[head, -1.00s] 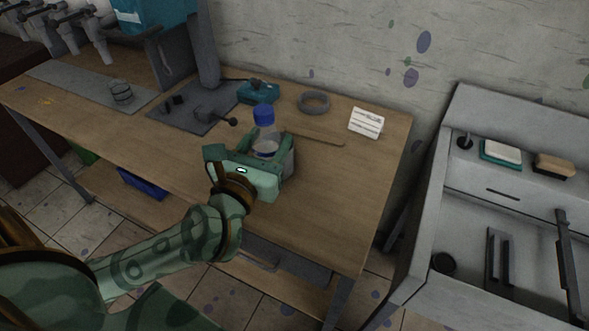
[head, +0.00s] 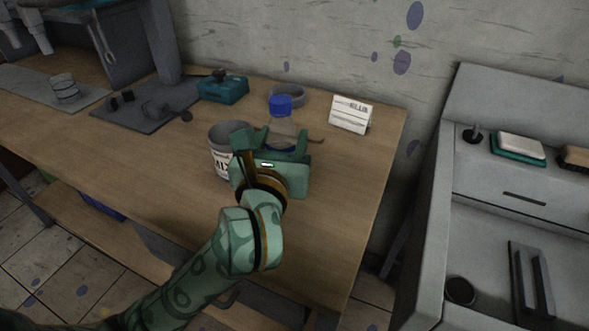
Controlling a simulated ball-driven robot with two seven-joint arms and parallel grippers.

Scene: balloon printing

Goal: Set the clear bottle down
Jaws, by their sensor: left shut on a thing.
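The clear bottle (head: 281,128) with a blue cap stands upright between the fingers of my left gripper (head: 277,145), which is shut on it. The gripper is over the right half of the wooden table (head: 340,185). The bottle's lower part is hidden behind the gripper, so I cannot tell whether its base touches the table. My right gripper is not in view.
A grey labelled can (head: 222,155) stands just left of the gripper. Behind are a grey ring (head: 288,96), a teal box (head: 222,88) and a white sign card (head: 351,114). A sink unit (head: 490,200) stands right. The table's right front is clear.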

